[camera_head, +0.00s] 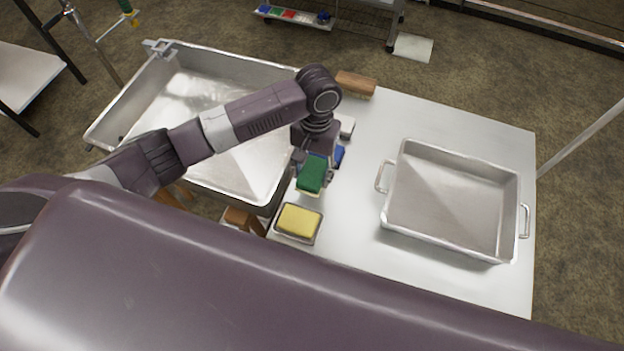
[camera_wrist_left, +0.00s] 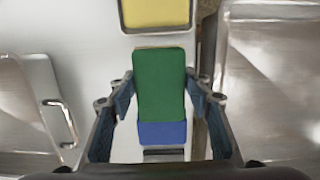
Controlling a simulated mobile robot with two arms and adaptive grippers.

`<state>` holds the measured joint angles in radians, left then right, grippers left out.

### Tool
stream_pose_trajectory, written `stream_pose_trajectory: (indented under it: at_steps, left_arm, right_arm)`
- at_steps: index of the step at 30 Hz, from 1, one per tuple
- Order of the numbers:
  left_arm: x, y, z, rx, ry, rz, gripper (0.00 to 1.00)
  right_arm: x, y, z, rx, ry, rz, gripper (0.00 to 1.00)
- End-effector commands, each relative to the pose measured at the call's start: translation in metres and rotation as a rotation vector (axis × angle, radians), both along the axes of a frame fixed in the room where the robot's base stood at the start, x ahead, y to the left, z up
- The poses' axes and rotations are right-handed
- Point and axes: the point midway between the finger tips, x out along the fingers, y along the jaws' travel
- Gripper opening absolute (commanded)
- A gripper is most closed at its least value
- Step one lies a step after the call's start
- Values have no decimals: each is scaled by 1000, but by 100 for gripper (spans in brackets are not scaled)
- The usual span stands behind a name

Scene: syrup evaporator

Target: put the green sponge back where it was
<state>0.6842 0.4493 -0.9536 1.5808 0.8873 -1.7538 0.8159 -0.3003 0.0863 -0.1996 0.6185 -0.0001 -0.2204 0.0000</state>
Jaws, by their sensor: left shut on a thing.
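The green sponge (camera_head: 311,175) is between the fingers of my left gripper (camera_head: 310,160), above the left edge of the white table. In the left wrist view the green sponge (camera_wrist_left: 160,80) stands between the two fingers, and my left gripper (camera_wrist_left: 160,95) is shut on it. A blue sponge-like block (camera_head: 340,155) shows just behind it; it also shows beneath the green one in the left wrist view (camera_wrist_left: 162,132). I cannot tell whether they touch. A pale yellowish edge shows under the green sponge. My right gripper is not in view.
A yellow sponge (camera_head: 299,221) lies in a small metal tray near the front. A brown block (camera_head: 356,84) and a small white item (camera_head: 347,127) lie behind. A large metal pan (camera_head: 450,205) stands at right; a metal basin (camera_head: 190,90) is at left.

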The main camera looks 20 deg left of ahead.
Motion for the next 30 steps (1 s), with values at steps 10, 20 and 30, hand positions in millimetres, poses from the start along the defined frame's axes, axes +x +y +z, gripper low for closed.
stream_pose_trajectory:
  at_steps: [10,20,30]
  left_arm:
    - [0,-1,-41,0,1,0,19]
    - [0,-1,-50,-1,-1,-1,19]
    - [0,0,-52,-1,-1,0,63]
  right_arm:
    - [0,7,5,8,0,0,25]
    - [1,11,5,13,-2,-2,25]
    - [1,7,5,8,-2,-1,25]
